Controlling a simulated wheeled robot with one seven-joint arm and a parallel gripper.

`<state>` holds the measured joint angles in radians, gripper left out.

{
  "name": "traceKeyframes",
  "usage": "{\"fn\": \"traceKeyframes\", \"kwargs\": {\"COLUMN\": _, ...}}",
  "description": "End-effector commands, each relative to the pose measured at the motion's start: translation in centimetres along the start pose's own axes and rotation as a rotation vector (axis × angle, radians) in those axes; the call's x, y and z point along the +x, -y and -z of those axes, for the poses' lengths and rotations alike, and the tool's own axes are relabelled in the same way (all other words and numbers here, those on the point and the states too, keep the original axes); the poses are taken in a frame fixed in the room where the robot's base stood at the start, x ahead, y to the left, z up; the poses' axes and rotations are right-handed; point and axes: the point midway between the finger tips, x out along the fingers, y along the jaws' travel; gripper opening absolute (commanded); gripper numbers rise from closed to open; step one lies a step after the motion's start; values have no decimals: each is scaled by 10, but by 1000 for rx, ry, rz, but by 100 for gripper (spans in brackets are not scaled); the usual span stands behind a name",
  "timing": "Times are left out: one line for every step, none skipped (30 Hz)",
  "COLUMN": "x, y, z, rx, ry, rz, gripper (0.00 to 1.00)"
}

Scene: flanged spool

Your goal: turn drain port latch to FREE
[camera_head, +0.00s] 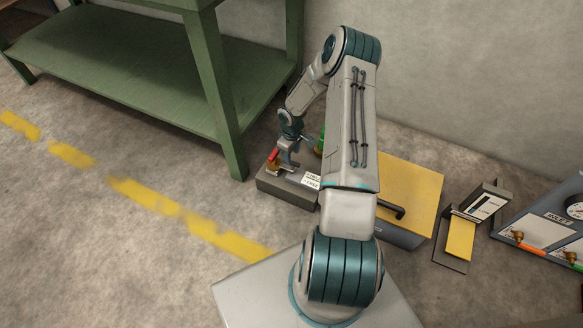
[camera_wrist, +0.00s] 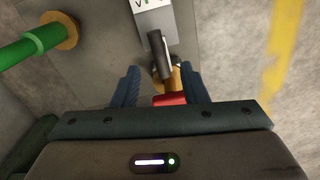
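The drain port latch shows in the wrist view as a small assembly with a red end (camera_wrist: 169,99), a brass part and a dark grey bar (camera_wrist: 158,47). In the head view its red part (camera_head: 273,155) stands on the left end of a low grey block (camera_head: 284,188). My gripper (camera_wrist: 162,88) is open, with one blue finger on each side of the latch. A gap shows at the left finger; I cannot tell whether the right one touches. A white label (camera_head: 312,181) lies beside the latch; its lettering is too small or cut off to read.
A green pipe (camera_wrist: 32,44) with a brass collar rises from the same block. A green bench (camera_head: 232,140) stands close behind. To the right are a yellow-topped box (camera_head: 408,185) with a black handle, a small hinged case (camera_head: 461,240) and an INLET panel (camera_head: 535,237). Floor at left is clear.

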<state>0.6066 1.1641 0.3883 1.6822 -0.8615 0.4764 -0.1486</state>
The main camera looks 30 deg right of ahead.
Motion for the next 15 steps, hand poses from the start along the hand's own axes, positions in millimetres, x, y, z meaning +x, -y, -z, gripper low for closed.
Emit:
{"fn": "traceKeyframes", "kwargs": {"x": 17, "y": 0, "z": 0, "rx": 0, "ry": 0, "rz": 2, "gripper": 40}}
{"fn": "traceKeyframes", "kwargs": {"x": 24, "y": 0, "z": 0, "rx": -1, "ry": 0, "rz": 1, "gripper": 40}}
{"fn": "traceKeyframes", "kwargs": {"x": 32, "y": 0, "z": 0, "rx": 0, "ry": 0, "rz": 2, "gripper": 40}}
{"fn": "traceKeyframes", "kwargs": {"x": 38, "y": 0, "z": 0, "rx": 0, "ry": 0, "rz": 1, "gripper": 40}}
{"fn": "traceKeyframes", "kwargs": {"x": 43, "y": 0, "z": 0, "rx": 0, "ry": 0, "rz": 1, "gripper": 40}}
{"fn": "traceKeyframes", "kwargs": {"x": 50, "y": 0, "z": 0, "rx": 0, "ry": 0, "rz": 1, "gripper": 40}}
{"fn": "traceKeyframes", "kwargs": {"x": 55, "y": 0, "z": 0, "rx": 0, "ry": 0, "rz": 0, "gripper": 40}}
{"fn": "traceKeyframes", "kwargs": {"x": 59, "y": 0, "z": 0, "rx": 0, "ry": -1, "rz": 0, "gripper": 40}}
{"fn": "traceKeyframes", "kwargs": {"x": 65, "y": 0, "z": 0, "rx": -1, "ry": 0, "rz": 0, "gripper": 40}}
{"fn": "traceKeyframes", "kwargs": {"x": 68, "y": 0, "z": 0, "rx": 0, "ry": 0, "rz": 0, "gripper": 40}}
{"fn": "traceKeyframes", "kwargs": {"x": 71, "y": 0, "z": 0, "rx": 0, "ry": 0, "rz": 0, "gripper": 40}}
{"fn": "traceKeyframes", "kwargs": {"x": 74, "y": 0, "z": 0, "rx": 1, "ry": -1, "rz": 0, "gripper": 40}}
{"fn": "traceKeyframes", "kwargs": {"x": 76, "y": 0, "z": 0, "rx": 1, "ry": -1, "rz": -1, "gripper": 40}}
{"fn": "traceKeyframes", "kwargs": {"x": 77, "y": 0, "z": 0, "rx": 1, "ry": -1, "rz": -1, "gripper": 40}}
{"fn": "traceKeyframes", "kwargs": {"x": 79, "y": 0, "z": 0, "rx": 0, "ry": -1, "rz": -1, "gripper": 40}}
